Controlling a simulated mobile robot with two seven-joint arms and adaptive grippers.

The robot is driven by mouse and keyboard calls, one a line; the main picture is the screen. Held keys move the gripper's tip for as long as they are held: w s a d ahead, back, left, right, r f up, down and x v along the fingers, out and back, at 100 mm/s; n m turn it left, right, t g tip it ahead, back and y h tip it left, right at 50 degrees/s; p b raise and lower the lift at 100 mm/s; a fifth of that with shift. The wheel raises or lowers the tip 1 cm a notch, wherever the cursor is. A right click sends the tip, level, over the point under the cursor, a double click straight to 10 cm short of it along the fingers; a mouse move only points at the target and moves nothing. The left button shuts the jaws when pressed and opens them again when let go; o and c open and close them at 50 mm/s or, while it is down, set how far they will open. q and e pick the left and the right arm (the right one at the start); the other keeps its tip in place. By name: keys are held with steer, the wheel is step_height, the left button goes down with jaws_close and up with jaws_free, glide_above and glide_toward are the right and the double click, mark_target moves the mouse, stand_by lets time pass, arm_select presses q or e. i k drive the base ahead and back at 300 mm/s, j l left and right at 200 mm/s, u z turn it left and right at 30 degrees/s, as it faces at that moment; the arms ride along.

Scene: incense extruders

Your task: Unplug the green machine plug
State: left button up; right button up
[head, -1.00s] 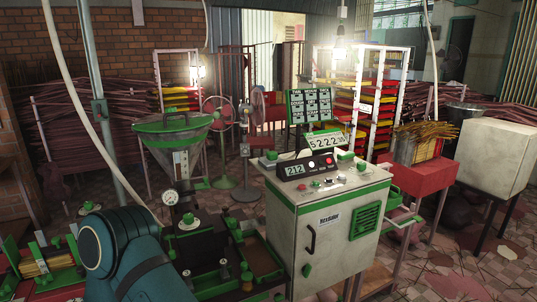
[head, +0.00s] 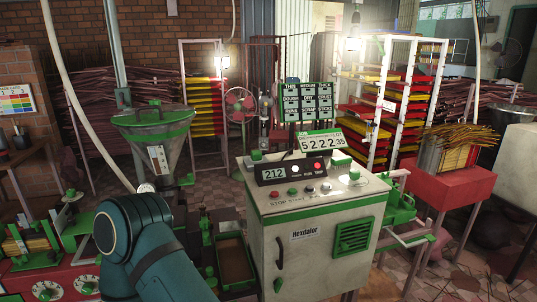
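A cream control cabinet with green trim (head: 310,262) stands in the middle of the head view, with a lit display reading 212 (head: 274,174) and several buttons on top. A green-rimmed metal hopper (head: 155,142) stands to its left, above a machine with green parts. I cannot make out a plug, a cord or a socket for certain. A teal arm link of mine (head: 135,240) fills the lower left and hides part of the bench behind it. Neither gripper is in view.
A red bench with dials and green fittings (head: 62,284) is at lower left. A red stand (head: 445,185) with a box of incense sticks is at right. Racks of red and yellow trays (head: 385,110) stand behind. Some tiled floor (head: 465,265) shows at lower right.

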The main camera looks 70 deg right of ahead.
mark_target(256, 156)
steer(key=k+l, duration=0.5)
steer(key=l, duration=0.15)
steer(key=k+l, duration=0.5)
steer(key=l, duration=0.15)
